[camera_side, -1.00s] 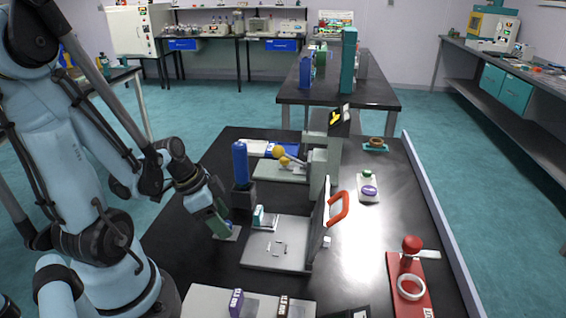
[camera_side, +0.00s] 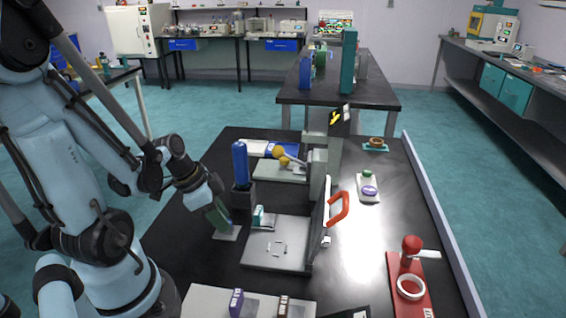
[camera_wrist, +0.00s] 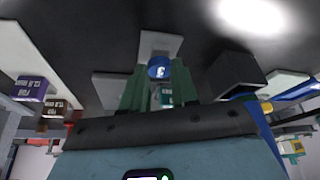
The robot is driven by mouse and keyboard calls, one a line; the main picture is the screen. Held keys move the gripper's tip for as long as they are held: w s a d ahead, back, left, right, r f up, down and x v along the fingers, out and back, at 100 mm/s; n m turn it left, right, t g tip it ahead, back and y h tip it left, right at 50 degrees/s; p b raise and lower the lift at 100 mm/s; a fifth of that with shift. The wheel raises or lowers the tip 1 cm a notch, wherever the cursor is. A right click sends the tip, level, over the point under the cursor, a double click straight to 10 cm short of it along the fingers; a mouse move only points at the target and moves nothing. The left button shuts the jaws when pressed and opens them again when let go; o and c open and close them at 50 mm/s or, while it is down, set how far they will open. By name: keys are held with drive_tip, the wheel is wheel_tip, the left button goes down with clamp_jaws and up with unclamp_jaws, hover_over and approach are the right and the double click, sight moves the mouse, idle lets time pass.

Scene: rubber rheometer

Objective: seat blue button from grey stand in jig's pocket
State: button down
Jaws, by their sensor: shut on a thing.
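My gripper (camera_side: 224,222) has green fingers and is shut on the blue button (camera_wrist: 158,69), which bears a white mark in the wrist view. The fingers (camera_wrist: 160,84) stand on both sides of it. The light grey stand (camera_side: 227,233) lies on the black table just below the fingertips; it also shows in the wrist view (camera_wrist: 160,43). I cannot tell whether the button is clear of it. The jig appears to be the grey plate (camera_side: 265,256) to the right, with small raised marks on top and an upright panel with an orange handle (camera_side: 339,208). Its pocket is not clear.
A dark holder (camera_side: 243,198) with a blue upright piece stands behind the jig. A teal and white block (camera_side: 264,217) sits at the plate's rear left. A pale tray (camera_side: 205,300) with purple and brown boxes is in front. A red stand (camera_side: 408,275) is at right.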

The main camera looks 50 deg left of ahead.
drive_tip(key=shift+r, duration=4.35)
drive_tip(key=d+r+m+g+h, duration=0.15)
drive_tip(key=d+m, duration=0.25)
drive_tip(key=d, duration=1.7)
hover_over(278, 249)
drive_tip(key=shift+t, duration=0.25)
drive_tip(key=f, duration=0.4)
drive_tip(key=s+a+f, duration=0.1)
drive_tip(key=f, duration=0.1)
drive_tip(key=shift+f, duration=2.3)
drive_tip(key=shift+f, duration=0.2)
